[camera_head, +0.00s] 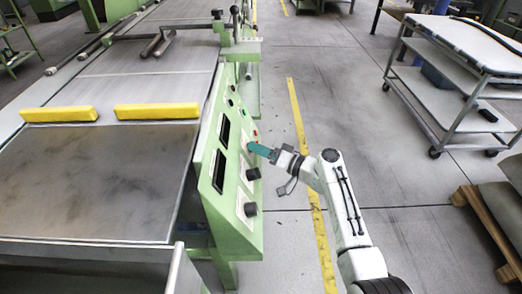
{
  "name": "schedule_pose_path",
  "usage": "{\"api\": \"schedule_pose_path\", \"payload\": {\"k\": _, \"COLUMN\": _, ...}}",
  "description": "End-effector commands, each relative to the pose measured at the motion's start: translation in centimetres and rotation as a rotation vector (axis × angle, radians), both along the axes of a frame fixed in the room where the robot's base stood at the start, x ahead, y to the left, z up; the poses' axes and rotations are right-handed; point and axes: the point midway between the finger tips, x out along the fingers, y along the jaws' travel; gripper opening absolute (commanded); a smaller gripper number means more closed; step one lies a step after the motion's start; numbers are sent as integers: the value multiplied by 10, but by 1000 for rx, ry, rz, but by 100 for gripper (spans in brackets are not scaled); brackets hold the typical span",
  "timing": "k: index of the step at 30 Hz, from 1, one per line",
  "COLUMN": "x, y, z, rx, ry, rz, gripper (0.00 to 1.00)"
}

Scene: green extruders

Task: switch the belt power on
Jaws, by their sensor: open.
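The green control panel (226,222) slopes along the right side of the belt machine. It bears dark displays (219,171), a lower black knob (250,209) and another black knob (253,174) above it. A small red button (255,133) and small round controls (229,102) sit farther up. I cannot tell which control is the belt power switch; labels are too small to read. My gripper (252,148), with teal fingers, is open at the panel's right edge, just above the upper knob and below the red button. Whether it touches the panel is unclear.
The belt table (95,185) lies left of the panel, with two yellow bars (157,111) across it. A black-topped lever (235,20) stands beyond the panel. A grey shelf trolley (450,100) and a wooden pallet (490,230) stand at right. The floor between is clear.

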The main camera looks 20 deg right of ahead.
Motion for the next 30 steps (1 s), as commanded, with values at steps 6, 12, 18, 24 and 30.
{"api": "schedule_pose_path", "payload": {"k": 6, "x": 0, "y": 0, "z": 0, "rx": 0, "ry": 0, "rz": 0, "gripper": 60}}
{"api": "schedule_pose_path", "payload": {"k": 12, "x": 0, "y": 0, "z": 0, "rx": 0, "ry": 0, "rz": 0, "gripper": 41}}
{"api": "schedule_pose_path", "payload": {"k": 18, "x": 0, "y": 0, "z": 0, "rx": 0, "ry": 0, "rz": 0, "gripper": 21}}
{"api": "schedule_pose_path", "payload": {"k": 24, "x": 0, "y": 0, "z": 0, "rx": 0, "ry": 0, "rz": 0, "gripper": 5}}
{"api": "schedule_pose_path", "payload": {"k": 30, "x": 0, "y": 1, "z": 2, "rx": 7, "ry": 17, "rz": -6, "gripper": 5}}
